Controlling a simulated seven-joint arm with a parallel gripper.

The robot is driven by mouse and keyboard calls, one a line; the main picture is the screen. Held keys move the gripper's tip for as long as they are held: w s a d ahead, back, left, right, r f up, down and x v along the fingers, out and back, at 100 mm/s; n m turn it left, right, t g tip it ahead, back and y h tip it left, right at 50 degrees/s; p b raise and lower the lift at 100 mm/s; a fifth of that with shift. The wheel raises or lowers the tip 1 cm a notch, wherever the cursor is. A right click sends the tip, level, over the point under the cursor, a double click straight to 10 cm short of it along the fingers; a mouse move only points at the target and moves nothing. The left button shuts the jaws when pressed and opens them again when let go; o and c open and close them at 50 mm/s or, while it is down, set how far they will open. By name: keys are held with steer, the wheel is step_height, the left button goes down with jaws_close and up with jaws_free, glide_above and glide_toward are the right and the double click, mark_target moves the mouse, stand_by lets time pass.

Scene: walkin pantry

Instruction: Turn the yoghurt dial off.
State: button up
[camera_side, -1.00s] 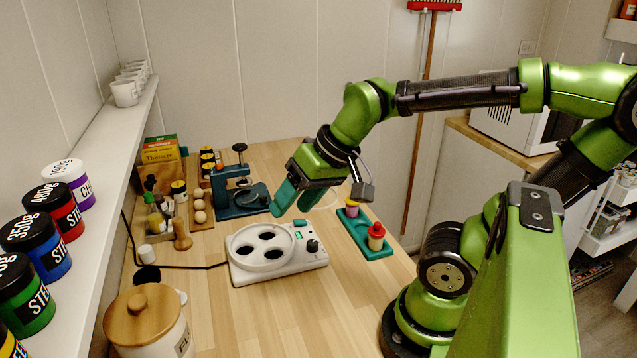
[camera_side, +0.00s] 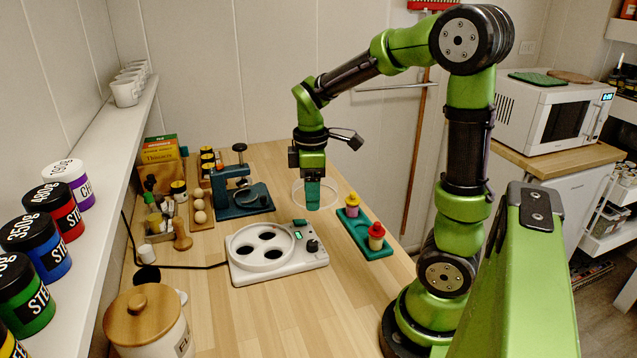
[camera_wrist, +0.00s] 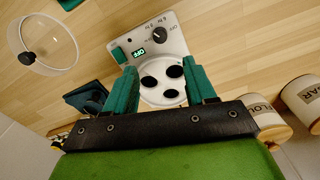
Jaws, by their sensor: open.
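The white yoghurt maker (camera_side: 290,268) sits on the wooden worktop with several round dark wells in its left part. Its black dial (camera_side: 312,246) is on the right end of the housing. In the wrist view the dial (camera_wrist: 159,34) sits beside a small green-lit display (camera_wrist: 138,53) that appears to read OFF.
A clear lid (camera_wrist: 48,48) lies behind the maker. A blue press (camera_side: 238,192) stands behind left, a lidded canister (camera_side: 142,318) front left. The worktop in front is clear.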

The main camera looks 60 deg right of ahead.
mark_target(312, 242)
step_height(312, 242, down, 13)
stand_by(0.3)
jaws_close()
stand_by(0.3)
